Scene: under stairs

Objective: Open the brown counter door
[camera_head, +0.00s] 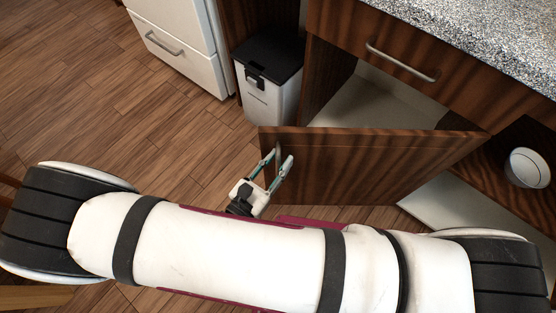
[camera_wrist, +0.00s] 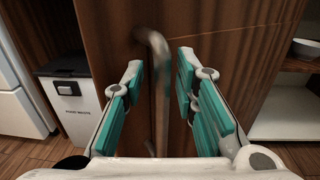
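The brown counter door (camera_head: 380,165) stands swung out from the counter, with the cupboard's pale interior showing behind it. In the wrist view the door (camera_wrist: 230,40) fills the middle, with its upright metal handle (camera_wrist: 157,85). My gripper (camera_head: 279,160) is at the door's free edge, on its outer face. In the wrist view my gripper (camera_wrist: 158,80) has its two teal-padded fingers apart, one on each side of the handle. A gap shows between the handle and each pad. The handle is hard to make out in the head view.
A white waste bin with a black lid (camera_head: 268,75) stands behind the door's free edge. A white drawer unit (camera_head: 180,40) is at the back left. A drawer (camera_head: 400,62) sits above the cupboard. A white bowl (camera_head: 527,168) is on a shelf at right.

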